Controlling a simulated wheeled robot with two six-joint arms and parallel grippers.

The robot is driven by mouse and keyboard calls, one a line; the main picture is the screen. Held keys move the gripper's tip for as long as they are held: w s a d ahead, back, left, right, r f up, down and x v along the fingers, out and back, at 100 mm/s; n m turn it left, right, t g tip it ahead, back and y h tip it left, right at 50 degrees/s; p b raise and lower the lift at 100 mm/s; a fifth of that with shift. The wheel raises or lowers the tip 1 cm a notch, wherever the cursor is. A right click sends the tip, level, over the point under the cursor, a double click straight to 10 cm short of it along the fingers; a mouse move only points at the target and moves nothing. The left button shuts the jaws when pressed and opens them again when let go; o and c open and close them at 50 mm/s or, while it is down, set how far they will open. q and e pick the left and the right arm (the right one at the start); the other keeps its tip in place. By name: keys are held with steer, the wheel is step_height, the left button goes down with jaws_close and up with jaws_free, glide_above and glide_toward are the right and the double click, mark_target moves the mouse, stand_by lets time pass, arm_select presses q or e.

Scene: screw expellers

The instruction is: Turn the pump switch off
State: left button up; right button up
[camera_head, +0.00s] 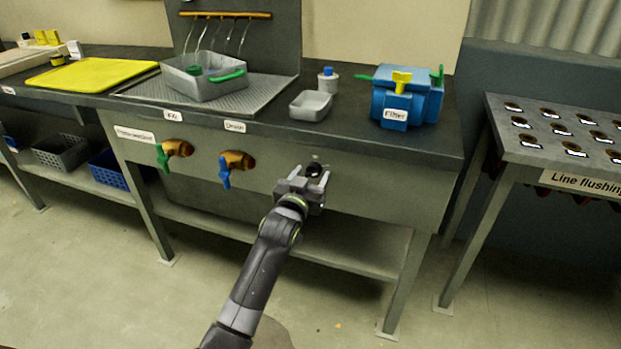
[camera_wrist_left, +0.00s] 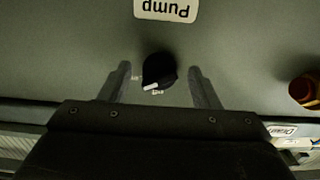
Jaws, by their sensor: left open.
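The pump switch is a round black knob (camera_wrist_left: 158,71) with a white pointer mark, on the grey front panel. In the left wrist view the picture is upside down, the "Pump" label (camera_wrist_left: 166,10) is above the knob, and the pointer is toward the lower left. Small markings beside the knob are too small to read. My left gripper (camera_head: 308,180) is open at the panel, its arm coming up from below. In the left wrist view its two fingers (camera_wrist_left: 159,84) lie on either side of the knob; I cannot tell whether they touch it. My right gripper is not in view.
A blue-handled drain valve (camera_head: 237,163) and a green-handled valve (camera_head: 174,151) stick out of the panel to the left. A blue filter (camera_head: 406,96), a small grey tray (camera_head: 311,106) and a basin (camera_head: 203,80) stand on the bench. Floor in front is clear.

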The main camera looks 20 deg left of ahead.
arm_select(q)
steer(key=c, duration=1)
